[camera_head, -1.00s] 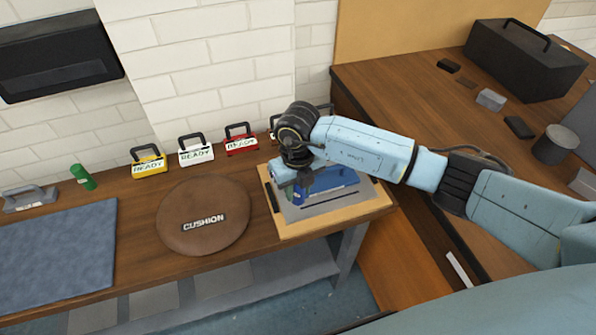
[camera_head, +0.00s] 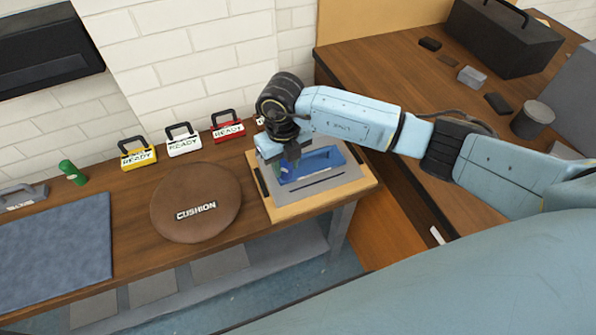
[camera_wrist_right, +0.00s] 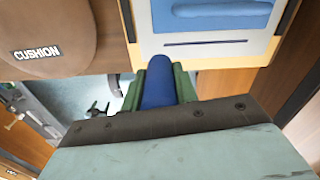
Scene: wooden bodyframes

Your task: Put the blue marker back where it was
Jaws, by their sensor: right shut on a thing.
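The blue marker (camera_wrist_right: 157,84) is a smooth, rounded blue piece between the green fingers of my right gripper (camera_wrist_right: 158,92) in the right wrist view. In the head view my right gripper (camera_head: 287,163) points down over the left part of a tan-edged board (camera_head: 300,207) with a grey panel. The marker (camera_head: 284,173) shows only as a small blue patch there, partly hidden by the fingers. I cannot tell whether its lower end touches the board. A larger blue handled piece (camera_head: 321,161) lies on the board, beside the gripper. My left gripper is not in view.
A round brown cushion (camera_head: 196,205) lies left of the board. Yellow (camera_head: 138,154), white (camera_head: 184,142) and red (camera_head: 228,128) READY tags stand along the wall. A dark toolbox (camera_head: 500,40) is on the right bench.

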